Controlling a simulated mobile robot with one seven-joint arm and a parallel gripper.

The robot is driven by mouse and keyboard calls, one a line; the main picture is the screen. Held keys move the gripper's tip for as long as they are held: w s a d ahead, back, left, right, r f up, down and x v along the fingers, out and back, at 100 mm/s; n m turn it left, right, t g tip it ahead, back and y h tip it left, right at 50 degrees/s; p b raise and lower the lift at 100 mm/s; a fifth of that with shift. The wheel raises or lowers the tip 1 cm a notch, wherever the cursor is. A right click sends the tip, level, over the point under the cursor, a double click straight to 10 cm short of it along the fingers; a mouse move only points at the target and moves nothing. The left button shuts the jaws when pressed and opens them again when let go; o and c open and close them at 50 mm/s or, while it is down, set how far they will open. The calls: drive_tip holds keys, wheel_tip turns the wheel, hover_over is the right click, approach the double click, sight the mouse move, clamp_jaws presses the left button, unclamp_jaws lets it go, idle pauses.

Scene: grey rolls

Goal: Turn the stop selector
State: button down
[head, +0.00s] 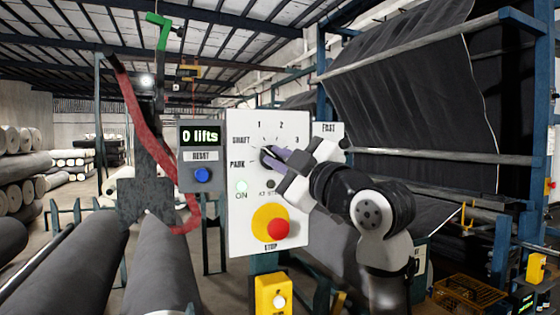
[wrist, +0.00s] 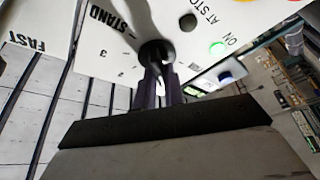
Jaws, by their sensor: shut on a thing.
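The white control panel (head: 240,215) stands upright in the middle of the head view. Its selector knob (head: 266,156) is small and dark, with marks 1, 2, 3, SHAFT and PARK around it. It also shows as a dark round knob in the wrist view (wrist: 157,50). My gripper (head: 274,157) reaches in from the right with its fingers at the knob, shut on it. In the wrist view my gripper (wrist: 158,82) has both fingers close together at the knob. The fingers hide much of the knob, so I cannot tell where it points.
Below the knob are a red button (head: 278,229) on a yellow disc and a lit green ON lamp (head: 241,187). To the left is a grey box (head: 199,178) reading "0 lifts", with a blue RESET button. Dark rolls (head: 165,265) lie at lower left; a yellow box (head: 273,292) is below.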

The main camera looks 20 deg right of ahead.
drive_tip(key=shift+n+g, duration=0.3)
drive_tip(key=shift+n, duration=0.7)
drive_tip(key=c, duration=1.5)
unclamp_jaws()
drive_tip(key=b+v, duration=0.4)
drive_tip(key=v, duration=1)
drive_tip(key=shift+r, duration=0.1)
drive_tip(key=shift+w, duration=0.1)
